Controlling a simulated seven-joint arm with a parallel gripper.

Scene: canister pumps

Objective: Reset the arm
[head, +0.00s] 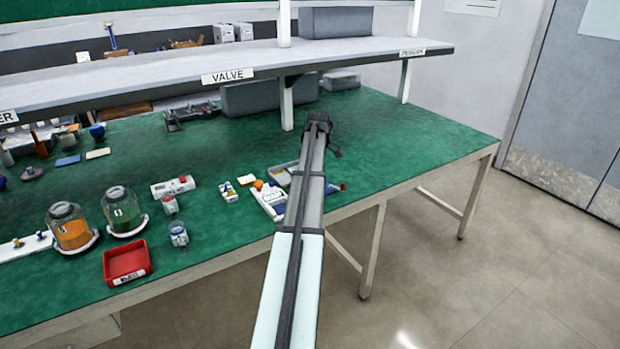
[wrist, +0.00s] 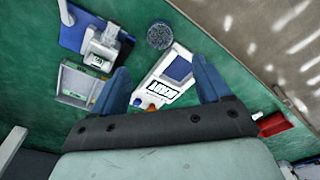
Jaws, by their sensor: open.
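My gripper (head: 318,122) is at the far end of my outstretched arm, above the right part of the green bench. In the wrist view my gripper (wrist: 161,64) has its two blue fingers wide apart with nothing held between them. A white device with a blue panel and a printed label (wrist: 165,78) lies below, seen through the gap between the fingers. In the head view the arm hides part of the bench, and the fingers are too small to make out.
A jar with orange contents (head: 71,232), a jar with green contents (head: 122,214) and a red tray (head: 127,262) stand at the left. A shelf (head: 220,62) with a post (head: 287,103) is behind my gripper. The bench's right end (head: 430,145) is clear.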

